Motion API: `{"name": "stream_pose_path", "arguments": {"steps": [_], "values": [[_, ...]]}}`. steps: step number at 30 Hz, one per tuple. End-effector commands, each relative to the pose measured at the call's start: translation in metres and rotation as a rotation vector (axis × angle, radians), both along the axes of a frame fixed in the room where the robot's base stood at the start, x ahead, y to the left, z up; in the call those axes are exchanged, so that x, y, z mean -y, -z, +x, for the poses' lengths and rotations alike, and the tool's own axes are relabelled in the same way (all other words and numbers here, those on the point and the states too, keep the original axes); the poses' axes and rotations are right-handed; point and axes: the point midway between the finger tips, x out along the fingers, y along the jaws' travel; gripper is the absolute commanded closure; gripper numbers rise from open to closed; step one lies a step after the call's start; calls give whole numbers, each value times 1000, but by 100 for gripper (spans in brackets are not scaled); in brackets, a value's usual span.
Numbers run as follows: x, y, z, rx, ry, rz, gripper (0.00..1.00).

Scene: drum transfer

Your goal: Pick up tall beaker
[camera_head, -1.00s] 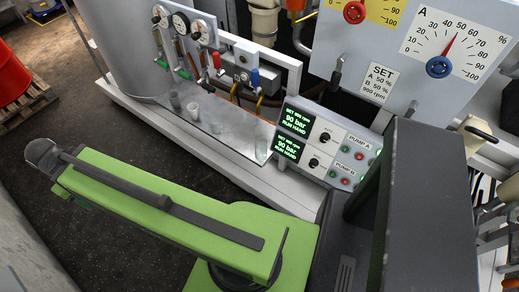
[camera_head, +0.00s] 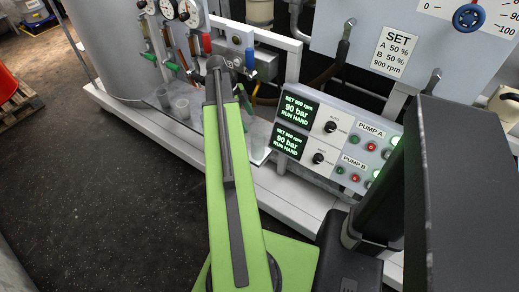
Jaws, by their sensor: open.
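Small clear beakers stand on the metal tray (camera_head: 258,150) at the foot of the panel. One beaker (camera_head: 162,97) is near the tray's left end, and another beaker (camera_head: 181,108) stands just right of it. Which one is the tall beaker I cannot tell at this size. My green arm link reaches up across the middle of the view, its dark end over the tray, and hides part of it. My gripper is not in view.
A pump control box (camera_head: 335,140) stands right of the tray. Gauges (camera_head: 190,12) and coloured valve handles hang above the tray, close to my arm's dark end. A white plinth edge (camera_head: 150,128) runs along the front. The dark floor (camera_head: 110,190) at left is clear.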

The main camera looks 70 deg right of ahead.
Motion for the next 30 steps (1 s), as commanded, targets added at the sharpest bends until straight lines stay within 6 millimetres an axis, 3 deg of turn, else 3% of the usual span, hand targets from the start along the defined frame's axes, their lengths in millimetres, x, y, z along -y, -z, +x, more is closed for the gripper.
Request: {"name": "stream_pose_path", "arguments": {"steps": [16, 19, 25, 30], "values": [[4, 106, -37, 1, -4, 1, 21], [5, 115, -42, 1, -5, 0, 21], [5, 115, -44, 1, -6, 1, 21], [4, 139, -50, 1, -6, 1, 21]]}}
